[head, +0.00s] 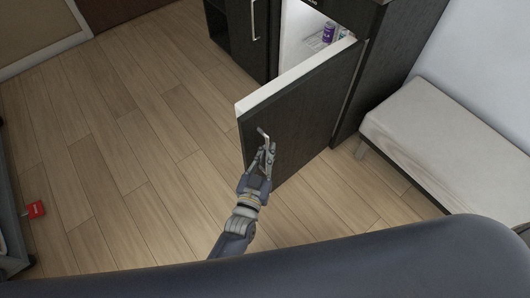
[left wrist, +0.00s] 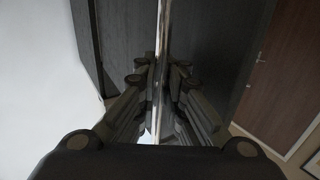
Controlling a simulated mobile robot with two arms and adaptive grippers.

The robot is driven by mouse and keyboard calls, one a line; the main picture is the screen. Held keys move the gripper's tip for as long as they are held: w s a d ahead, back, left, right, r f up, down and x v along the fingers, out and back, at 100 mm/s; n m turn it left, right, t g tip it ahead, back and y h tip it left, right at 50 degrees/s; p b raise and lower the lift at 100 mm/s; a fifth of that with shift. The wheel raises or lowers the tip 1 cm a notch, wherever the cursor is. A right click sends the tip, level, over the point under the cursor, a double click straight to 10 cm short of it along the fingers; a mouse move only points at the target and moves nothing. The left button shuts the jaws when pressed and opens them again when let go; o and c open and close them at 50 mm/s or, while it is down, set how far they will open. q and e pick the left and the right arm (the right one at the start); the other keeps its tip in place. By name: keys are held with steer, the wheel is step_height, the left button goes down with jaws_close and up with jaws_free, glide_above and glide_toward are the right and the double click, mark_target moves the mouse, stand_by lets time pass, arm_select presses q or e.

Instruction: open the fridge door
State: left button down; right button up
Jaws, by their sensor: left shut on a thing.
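The fridge door (head: 305,112), dark outside with a white inner edge, stands swung wide open from the dark cabinet. The white fridge interior (head: 294,40) shows behind it, with a purple container (head: 328,33) inside. My left gripper (head: 265,151) is at the outer face of the door near its free edge, shut on the thin metal door handle (head: 262,133). In the left wrist view the handle (left wrist: 162,40) runs upright between the fingers of my left gripper (left wrist: 158,82). The fingers hide part of the handle. My right gripper is not in view.
A cabinet door with a metal handle (head: 253,20) is left of the fridge. A pale cushioned bench (head: 440,135) stands to the right. The wood floor (head: 130,150) left of the door is clear. A red tag (head: 36,209) shows at the far left.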

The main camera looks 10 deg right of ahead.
arm_select(q)
steer(key=shift+s+a+f, duration=0.2)
steer(key=shift+s+f, duration=0.05)
steer(key=shift+f, duration=0.1)
steer(key=c, duration=2)
jaws_free()
steer(key=shift+a+r, duration=0.1)
steer(key=shift+r, duration=0.05)
steer(key=v, duration=1.2)
